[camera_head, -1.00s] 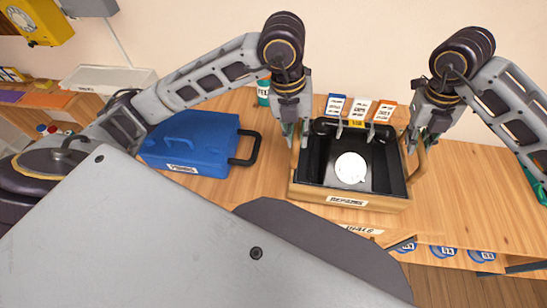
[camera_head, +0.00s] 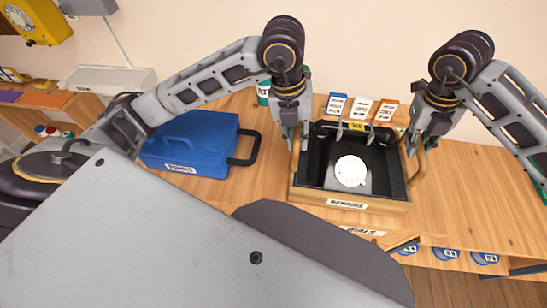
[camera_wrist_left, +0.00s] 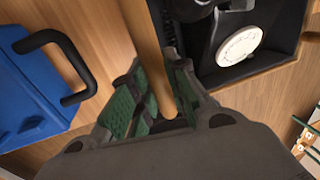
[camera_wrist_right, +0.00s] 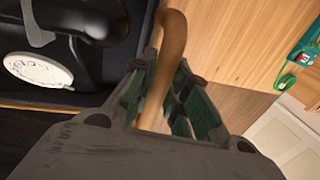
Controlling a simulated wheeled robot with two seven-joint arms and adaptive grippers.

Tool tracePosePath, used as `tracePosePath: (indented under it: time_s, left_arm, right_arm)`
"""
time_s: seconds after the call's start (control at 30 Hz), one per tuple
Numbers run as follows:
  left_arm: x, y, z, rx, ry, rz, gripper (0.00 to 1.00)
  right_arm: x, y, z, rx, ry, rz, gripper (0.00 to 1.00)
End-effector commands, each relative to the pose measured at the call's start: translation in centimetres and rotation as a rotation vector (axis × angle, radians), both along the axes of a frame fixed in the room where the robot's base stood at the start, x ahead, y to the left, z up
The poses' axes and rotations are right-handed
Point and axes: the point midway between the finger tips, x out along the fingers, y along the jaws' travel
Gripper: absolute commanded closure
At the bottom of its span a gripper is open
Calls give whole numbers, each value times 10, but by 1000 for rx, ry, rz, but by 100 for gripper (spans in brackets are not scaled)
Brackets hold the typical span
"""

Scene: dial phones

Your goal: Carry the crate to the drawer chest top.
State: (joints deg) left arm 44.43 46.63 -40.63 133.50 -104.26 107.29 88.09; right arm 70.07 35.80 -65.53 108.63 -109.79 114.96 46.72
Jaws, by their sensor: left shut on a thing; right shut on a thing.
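The crate (camera_head: 345,203) is a wooden box with a dark inside and a white label on its front, with a curved wooden handle at each side. A black dial phone (camera_head: 372,160) with a white dial lies in it. My left gripper (camera_head: 291,143) is shut on the left handle, which shows between green finger pads in the left wrist view (camera_wrist_left: 150,50). My right gripper (camera_head: 414,148) is shut on the right handle, also seen in the right wrist view (camera_wrist_right: 168,60). The crate is over the wooden top; whether it touches is unclear. I cannot identify the drawer chest for certain.
A blue case (camera_head: 195,148) with a black handle lies left of the crate. Small labelled boxes (camera_head: 361,108) stand behind it. Blue round reels (camera_head: 445,253) sit on a shelf below the top. Bare wood (camera_head: 470,195) lies to the right.

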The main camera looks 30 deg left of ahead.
Motion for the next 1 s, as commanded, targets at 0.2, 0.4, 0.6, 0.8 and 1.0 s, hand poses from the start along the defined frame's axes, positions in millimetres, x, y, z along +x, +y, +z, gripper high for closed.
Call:
tracePosePath:
  time_s: [0.2,0.4,0.6,0.8,1.0]
  left_arm:
    - [0,0,-3,0,-2,0,100]
    - [0,0,-7,2,1,0,82]
    - [0,0,-6,1,0,0,62]
    - [0,0,-6,0,0,0,62]
    - [0,0,-3,0,-1,0,62]
  right_arm:
    - [1,-1,-2,0,-4,-2,100]
    - [0,-1,-6,-1,-1,-2,82]
    - [0,0,-6,-1,0,-1,62]
    - [0,0,-6,0,0,-1,62]
    - [0,0,-6,0,0,0,62]
